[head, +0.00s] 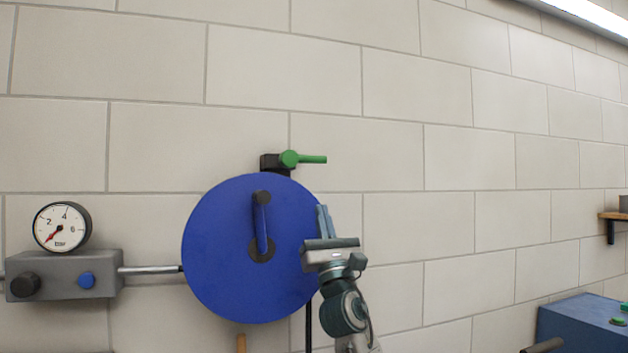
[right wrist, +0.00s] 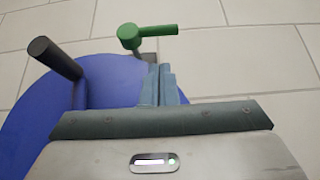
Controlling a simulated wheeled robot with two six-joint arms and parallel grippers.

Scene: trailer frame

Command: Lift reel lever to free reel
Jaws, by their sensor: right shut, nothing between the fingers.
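The blue round reel (head: 215,250) is mounted on the wall in the head view, with a dark-ended blue crank (head: 261,222) on its face. The green lever (head: 313,159) sits on a black block at the reel's top and points right, about level. It also shows in the right wrist view (right wrist: 158,31), beyond my fingertips. My right gripper (head: 323,220) is at the reel's right edge, below the lever and apart from it, fingers pointing up. Its fingers (right wrist: 160,82) are together and empty. My left gripper is not in view.
A grey box (head: 65,275) with a pressure gauge (head: 62,226) and a blue knob is at the left, joined to the reel by a metal pipe (head: 150,270). A blue box (head: 580,325) stands at the lower right. The wall right of the lever is clear.

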